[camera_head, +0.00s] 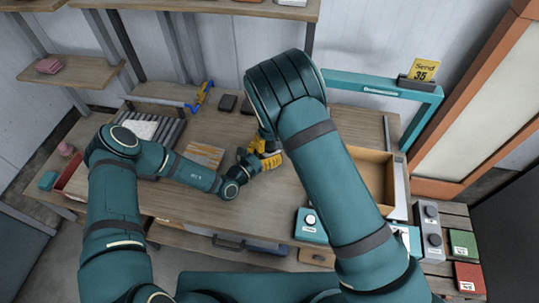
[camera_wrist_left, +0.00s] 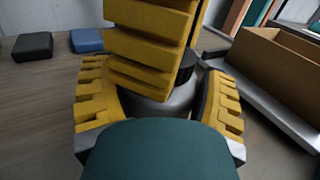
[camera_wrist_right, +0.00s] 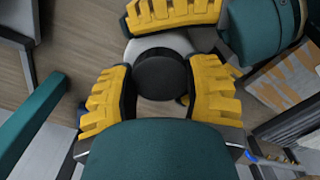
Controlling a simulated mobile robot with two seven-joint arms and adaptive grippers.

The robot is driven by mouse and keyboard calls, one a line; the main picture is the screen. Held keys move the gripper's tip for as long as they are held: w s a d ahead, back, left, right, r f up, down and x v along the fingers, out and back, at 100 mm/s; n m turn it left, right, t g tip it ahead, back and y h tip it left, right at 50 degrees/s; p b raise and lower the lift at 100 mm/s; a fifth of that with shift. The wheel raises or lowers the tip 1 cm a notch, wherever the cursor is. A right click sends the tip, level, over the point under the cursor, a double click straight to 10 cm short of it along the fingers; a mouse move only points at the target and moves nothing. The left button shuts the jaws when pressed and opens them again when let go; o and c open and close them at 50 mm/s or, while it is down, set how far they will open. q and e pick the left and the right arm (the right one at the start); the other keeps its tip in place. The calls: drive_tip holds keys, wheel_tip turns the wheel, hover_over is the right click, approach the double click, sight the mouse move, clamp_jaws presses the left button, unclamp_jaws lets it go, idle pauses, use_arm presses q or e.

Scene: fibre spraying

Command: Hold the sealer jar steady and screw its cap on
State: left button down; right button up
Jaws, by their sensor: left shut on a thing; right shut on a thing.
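The sealer jar (camera_wrist_left: 178,106) is a grey metallic body standing upright between the yellow fingers of my left gripper (camera_wrist_left: 160,98). Its round black cap (camera_wrist_right: 160,75) shows from above in the right wrist view, over the pale jar shoulder (camera_wrist_right: 180,41). My right gripper (camera_wrist_right: 159,88) is shut on the cap from above, one finger on each side. In the left wrist view the right fingers hide most of the cap. The cap sits at the jar's top; how far it is threaded I cannot tell. In the head view both yellow grippers meet over the bench and hide the jar.
The wooden bench (camera_head: 318,194) has an open wooden box (camera_head: 372,170) to the right of my grippers. Dark blocks (camera_head: 228,102) lie behind. A striped board (camera_head: 205,155) and rollers (camera_head: 165,130) are at left. A teal frame (camera_head: 385,84) stands at back right.

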drive_tip(key=shift+m, duration=0.7)
drive_tip(key=o, duration=1.3)
drive_tip(key=shift+c, duration=0.2)
drive_tip(key=shift+r, duration=2.3)
